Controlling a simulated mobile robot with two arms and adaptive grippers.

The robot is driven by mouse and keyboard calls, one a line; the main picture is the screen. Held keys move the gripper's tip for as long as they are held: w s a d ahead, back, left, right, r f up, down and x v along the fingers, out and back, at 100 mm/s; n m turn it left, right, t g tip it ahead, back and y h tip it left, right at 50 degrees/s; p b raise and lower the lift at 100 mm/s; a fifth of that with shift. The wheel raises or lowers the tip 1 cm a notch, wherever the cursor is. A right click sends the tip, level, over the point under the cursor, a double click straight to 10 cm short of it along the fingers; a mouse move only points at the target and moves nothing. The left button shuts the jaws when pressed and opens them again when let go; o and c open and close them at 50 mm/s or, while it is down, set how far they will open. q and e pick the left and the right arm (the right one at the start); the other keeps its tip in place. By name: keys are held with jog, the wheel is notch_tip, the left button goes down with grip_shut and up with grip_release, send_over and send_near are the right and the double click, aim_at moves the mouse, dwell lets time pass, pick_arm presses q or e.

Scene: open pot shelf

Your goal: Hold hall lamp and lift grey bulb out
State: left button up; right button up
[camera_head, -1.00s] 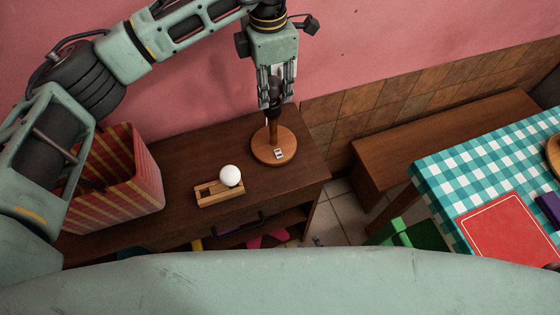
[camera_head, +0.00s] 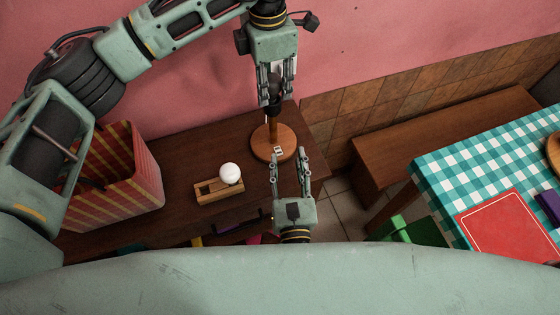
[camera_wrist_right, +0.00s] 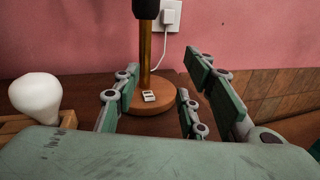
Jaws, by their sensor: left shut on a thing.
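The hall lamp stands upright on the dark wooden cabinet, with a round wooden base (camera_head: 262,142), a thin stem (camera_wrist_right: 145,55) and a black socket (camera_wrist_right: 146,9). My left gripper (camera_head: 275,99) is shut on the lamp at its upper part, from above.
A white bulb (camera_head: 229,173) sits in a wooden holder (camera_head: 207,194) on the cabinet (camera_head: 184,150), left of the lamp. A red striped box (camera_head: 140,180) stands further left. A wall plug (camera_wrist_right: 170,17) is behind the lamp. A bench (camera_head: 420,145) and a checked table (camera_head: 440,175) are right.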

aim_at(273, 128)
jog(key=shift+n+y, duration=0.6)
jog(key=shift+n, duration=0.1)
jog(key=w+a, duration=0.1)
jog(key=w, duration=0.3)
jog(key=w+a, duration=0.1)
jog(key=w, duration=0.3)
jog(key=w+a, duration=0.1)
jog(key=w, duration=0.3)
jog(key=shift+a+r, duration=0.1)
jog(key=shift+r, duration=0.2)
grip_shut()
pick_arm(q)
jog(key=shift+w+a, duration=0.1)
jog(key=shift+w, duration=0.05)
pick_arm(e)
jog(key=shift+s, duration=0.1)
dwell(0.5)
